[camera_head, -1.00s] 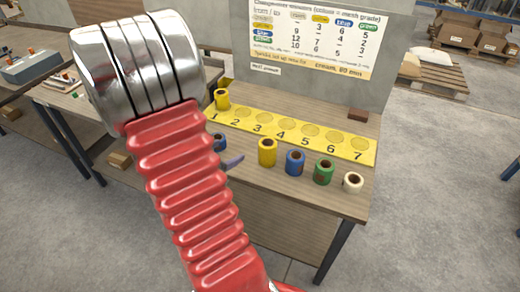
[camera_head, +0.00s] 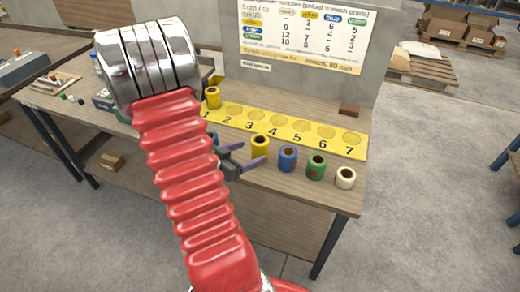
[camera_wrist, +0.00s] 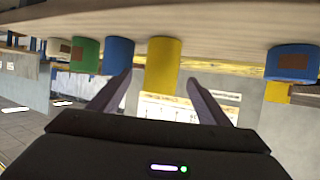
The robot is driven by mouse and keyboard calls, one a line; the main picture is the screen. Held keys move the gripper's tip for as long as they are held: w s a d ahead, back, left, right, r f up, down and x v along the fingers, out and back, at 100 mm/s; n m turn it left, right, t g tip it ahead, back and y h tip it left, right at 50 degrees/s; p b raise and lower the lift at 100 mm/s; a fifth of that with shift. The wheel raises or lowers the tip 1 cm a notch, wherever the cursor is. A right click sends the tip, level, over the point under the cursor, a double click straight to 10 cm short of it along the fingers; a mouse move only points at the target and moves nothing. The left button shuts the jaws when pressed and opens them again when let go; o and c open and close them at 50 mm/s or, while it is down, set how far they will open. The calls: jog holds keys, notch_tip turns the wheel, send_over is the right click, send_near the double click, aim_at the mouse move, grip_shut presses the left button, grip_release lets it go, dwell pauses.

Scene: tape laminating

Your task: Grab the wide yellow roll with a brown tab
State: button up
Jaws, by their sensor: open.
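A yellow roll (camera_head: 260,145) stands upright in the front row on the table, left of a blue roll (camera_head: 287,158). The wrist view is upside down and shows this yellow roll (camera_wrist: 162,58) ahead, between the two fingers in the picture. I see no brown tab on its visible side. My gripper (camera_head: 254,152) is open and empty, low over the table at the near left of this roll; it also shows in the wrist view (camera_wrist: 160,78). A second yellow roll (camera_head: 213,98) stands on spot 1 of the yellow strip.
A green roll (camera_head: 316,167) and a white roll (camera_head: 345,178) stand right of the blue one. Another blue roll (camera_wrist: 291,64) is beside my gripper, mostly hidden by my arm in the head view. The numbered yellow strip (camera_head: 318,147) lies behind, below a sign (camera_head: 302,35).

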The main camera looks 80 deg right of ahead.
aim_at(254, 151)
jog(key=shift+x, duration=2.55)
jog(key=shift+s+d+f, duration=0.1)
jog(key=shift+x, duration=2.5)
jog(key=shift+c, duration=0.5)
jog(key=c, duration=1.1)
